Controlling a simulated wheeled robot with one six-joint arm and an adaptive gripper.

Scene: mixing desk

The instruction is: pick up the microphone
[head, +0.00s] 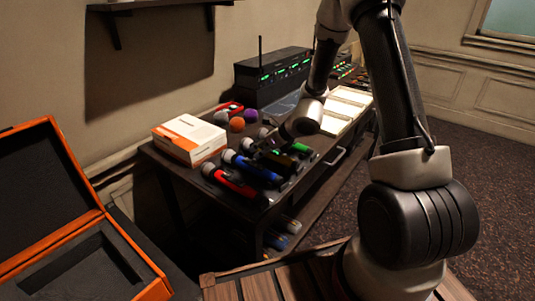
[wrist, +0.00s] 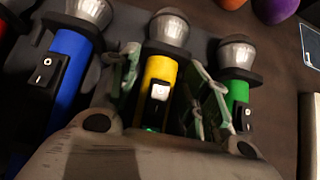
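Several microphones lie side by side on the desk. A yellow one (wrist: 160,72) with a grey mesh head and a lit switch lies between the fingers of my gripper (wrist: 167,85) in the wrist view. The fingers stand apart, one on each side, with small gaps to its body. A blue one (wrist: 72,68) lies to its left and a green one (wrist: 236,92) to its right. In the head view my gripper (head: 262,150) is low over the row and mostly hides the yellow one. The red microphone (head: 230,181) lies nearest the front, beside the blue one (head: 255,168).
A white and orange box (head: 189,139) stands at the desk's left end. Orange and purple foam balls (head: 237,125) lie behind the row. Black receivers (head: 275,72) with green lights stand at the back. An open orange-edged case (head: 60,225) is at the left.

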